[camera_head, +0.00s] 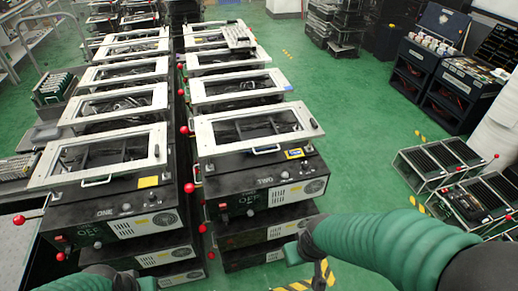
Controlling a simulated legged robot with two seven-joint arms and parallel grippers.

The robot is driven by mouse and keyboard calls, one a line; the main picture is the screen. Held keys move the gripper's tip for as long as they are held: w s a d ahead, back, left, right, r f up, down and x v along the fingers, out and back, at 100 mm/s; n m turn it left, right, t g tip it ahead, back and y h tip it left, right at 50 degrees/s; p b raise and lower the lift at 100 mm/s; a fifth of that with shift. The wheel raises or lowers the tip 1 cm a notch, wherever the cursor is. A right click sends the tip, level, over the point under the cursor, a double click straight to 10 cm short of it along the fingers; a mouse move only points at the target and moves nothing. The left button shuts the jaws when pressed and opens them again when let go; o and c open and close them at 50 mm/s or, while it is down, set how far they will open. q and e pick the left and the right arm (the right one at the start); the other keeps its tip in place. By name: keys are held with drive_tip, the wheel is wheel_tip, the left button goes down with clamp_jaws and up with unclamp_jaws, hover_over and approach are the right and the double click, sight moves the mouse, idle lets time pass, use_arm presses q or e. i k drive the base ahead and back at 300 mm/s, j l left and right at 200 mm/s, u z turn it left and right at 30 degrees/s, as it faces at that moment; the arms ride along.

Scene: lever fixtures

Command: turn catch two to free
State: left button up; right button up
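The black unit marked TWO (265,192) is at the front of the right-hand stack, under a white framed lid (252,149). A red ball (189,188) on a short lever sits at its left side, close to the gap between the stacks. I take this for catch two; its setting cannot be told. My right gripper (306,254) is in front of the right stack's lower units, apart from the red ball; its fingers are unclear. My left gripper (128,281) is barely in view at the bottom edge, below the unit marked ONE (110,212).
Unit ONE has a red-ball lever (19,220) on its left. More red balls (202,228) line the narrow gap between stacks. Low black racks (440,160) and dark cabinets (455,90) stand at right. Green floor (345,130) is clear between.

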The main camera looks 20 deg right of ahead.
sight(313, 122)
drive_tip(key=i+l+z, duration=0.25)
drive_tip(key=i+l, duration=0.25)
drive_tip(key=l, duration=0.2)
drive_tip(key=i+l+z, duration=0.25)
drive_tip(key=i+l, duration=0.35)
